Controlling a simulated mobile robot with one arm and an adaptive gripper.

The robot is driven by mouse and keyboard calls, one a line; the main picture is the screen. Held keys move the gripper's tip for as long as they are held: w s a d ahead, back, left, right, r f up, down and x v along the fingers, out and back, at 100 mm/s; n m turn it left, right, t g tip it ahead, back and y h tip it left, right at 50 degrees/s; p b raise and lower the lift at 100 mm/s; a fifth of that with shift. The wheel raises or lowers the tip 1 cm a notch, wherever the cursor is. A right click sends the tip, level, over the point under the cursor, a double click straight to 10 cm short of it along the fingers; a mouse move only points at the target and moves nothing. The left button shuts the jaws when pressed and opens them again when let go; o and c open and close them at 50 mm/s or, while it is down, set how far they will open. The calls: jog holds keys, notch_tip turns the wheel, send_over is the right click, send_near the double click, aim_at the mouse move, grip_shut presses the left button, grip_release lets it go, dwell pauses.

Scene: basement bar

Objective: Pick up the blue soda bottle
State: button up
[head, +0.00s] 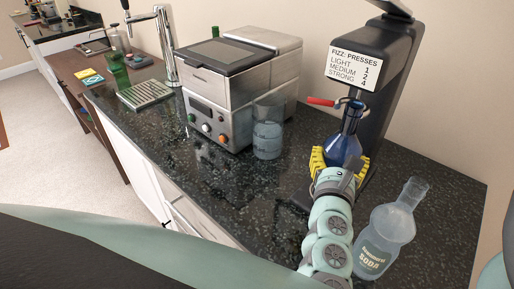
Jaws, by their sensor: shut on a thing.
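The blue soda bottle (343,147) stands upright at the black soda machine, with its neck under the machine's head. My gripper (340,163) is shut on the lower part of the bottle, with yellow fingers on both sides of it. The wrist hides the bottle's base, so I cannot tell whether it touches the counter or the machine's foot.
The black soda machine (388,92) has a sign (356,69) and a red-handled lever (321,101). A clear soda bottle (385,240) stands right of my arm. A glass pitcher (268,132) and steel appliance (221,97) stand left. The dark counter (150,125) is clear in front.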

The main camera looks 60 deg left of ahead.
aim_at(338, 164)
jog(key=s+d+r, duration=0.2)
jog(key=s, duration=0.1)
jog(key=shift+s+r, duration=0.2)
jog(key=shift+s+d+r+p, duration=0.65)
jog(key=shift+s+d, duration=0.15)
jog(key=shift+s, duration=0.2)
jog(key=shift+s+d+r+p, duration=0.65)
jog(key=shift+s+d, duration=0.1)
jog(key=shift+s, duration=0.2)
jog(key=shift+d, duration=0.15)
